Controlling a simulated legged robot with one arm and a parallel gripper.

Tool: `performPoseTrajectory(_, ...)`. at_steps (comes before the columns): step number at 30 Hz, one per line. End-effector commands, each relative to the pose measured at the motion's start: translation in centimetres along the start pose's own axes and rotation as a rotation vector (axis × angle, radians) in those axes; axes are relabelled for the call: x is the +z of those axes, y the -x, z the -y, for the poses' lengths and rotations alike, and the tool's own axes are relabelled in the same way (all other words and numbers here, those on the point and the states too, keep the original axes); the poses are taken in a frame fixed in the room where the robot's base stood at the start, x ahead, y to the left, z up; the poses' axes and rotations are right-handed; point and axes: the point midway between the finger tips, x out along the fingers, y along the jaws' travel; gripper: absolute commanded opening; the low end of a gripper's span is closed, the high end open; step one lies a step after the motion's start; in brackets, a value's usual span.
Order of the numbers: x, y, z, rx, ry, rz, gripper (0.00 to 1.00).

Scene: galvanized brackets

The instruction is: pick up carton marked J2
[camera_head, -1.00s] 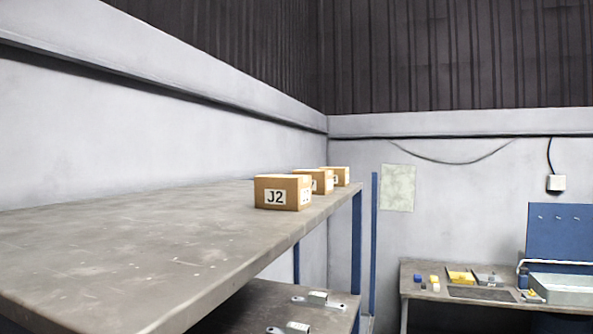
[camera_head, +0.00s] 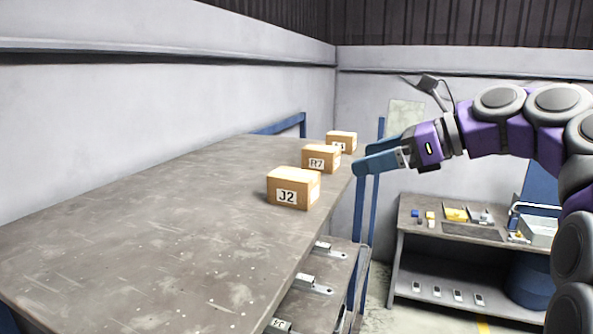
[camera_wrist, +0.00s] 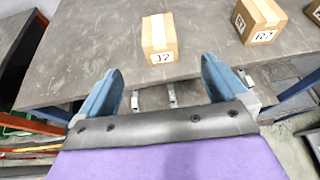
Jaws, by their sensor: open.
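The carton marked J2 (camera_head: 293,188) is a brown box with a white label. It sits on the top shelf, close to the shelf's right edge, and is the nearest of the cartons in the head view. My gripper (camera_head: 356,167) is to the right of the carton, out past the shelf edge, and apart from it. In the wrist view, the J2 carton (camera_wrist: 159,38) stands beyond the two blue fingers, between their directions, with its label facing me. My gripper (camera_wrist: 160,75) is open and empty there.
The carton marked R7 (camera_head: 320,158) stands behind J2, with a third carton (camera_head: 342,142) farther back. The grey shelf top (camera_head: 170,220) is clear to the left. Metal brackets (camera_head: 312,284) lie on the shelf below. A workbench (camera_head: 470,232) stands at the right.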

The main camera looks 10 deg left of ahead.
Motion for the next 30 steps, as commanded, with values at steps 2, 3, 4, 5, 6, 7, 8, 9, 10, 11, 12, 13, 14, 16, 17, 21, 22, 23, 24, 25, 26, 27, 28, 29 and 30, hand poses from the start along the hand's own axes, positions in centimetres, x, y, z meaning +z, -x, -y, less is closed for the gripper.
performPoseTrajectory(2,0.7,0.4,0.1,0.003,-0.014,0.01,0.99)
performPoseTrajectory(3,0.8,0.4,0.2,0.005,-0.019,0.013,0.99)
performPoseTrajectory(4,0.8,0.2,0.2,0.006,-0.021,0.014,0.99)
performPoseTrajectory(5,0.7,0.0,0.2,0.007,-0.023,0.015,0.99)
performPoseTrajectory(6,0.7,-0.5,0.2,0.008,-0.024,0.016,0.99)
performPoseTrajectory(7,0.6,-1.1,0.1,0.009,-0.025,0.015,0.99)
performPoseTrajectory(8,0.5,-1.7,0.1,0.01,-0.026,0.014,0.99)
performPoseTrajectory(9,0.5,-2.5,0.1,0.011,-0.026,0.012,0.99)
performPoseTrajectory(10,0.5,-3.1,0.1,0.01,-0.027,0.013,0.99)
performPoseTrajectory(11,0.5,-3.6,0.2,0.009,-0.027,0.014,0.99)
performPoseTrajectory(12,0.5,-4.4,0.2,0.008,-0.027,0.014,0.99)
performPoseTrajectory(13,0.5,-5.0,0.2,0.007,-0.025,0.014,0.99)
performPoseTrajectory(14,0.6,-5.5,0.2,0.007,-0.025,0.014,0.99)
performPoseTrajectory(16,0.6,-7.0,0.1,0.009,-0.023,0.012,0.99)
performPoseTrajectory(17,0.7,-7.6,0.1,0.008,-0.023,0.013,0.99)
performPoseTrajectory(21,0.8,-9.8,0.1,0.006,-0.022,0.014,0.99)
performPoseTrajectory(22,0.7,-10.2,0.1,0.006,-0.022,0.014,0.99)
performPoseTrajectory(23,0.7,-10.6,0.1,0.007,-0.022,0.013,0.99)
performPoseTrajectory(24,0.8,-10.9,0.1,0.008,-0.022,0.013,0.99)
performPoseTrajectory(25,0.8,-11.1,0.1,0.008,-0.022,0.014,0.99)
performPoseTrajectory(26,0.8,-11.2,0.1,0.008,-0.022,0.014,0.99)
performPoseTrajectory(27,0.8,-11.4,0.1,0.008,-0.023,0.015,0.99)
performPoseTrajectory(28,0.8,-11.5,0.1,0.008,-0.023,0.015,0.99)
performPoseTrajectory(29,0.8,-11.6,0.1,0.007,-0.023,0.015,0.99)
performPoseTrajectory(30,0.7,-11.8,0.1,0.007,-0.023,0.014,0.99)
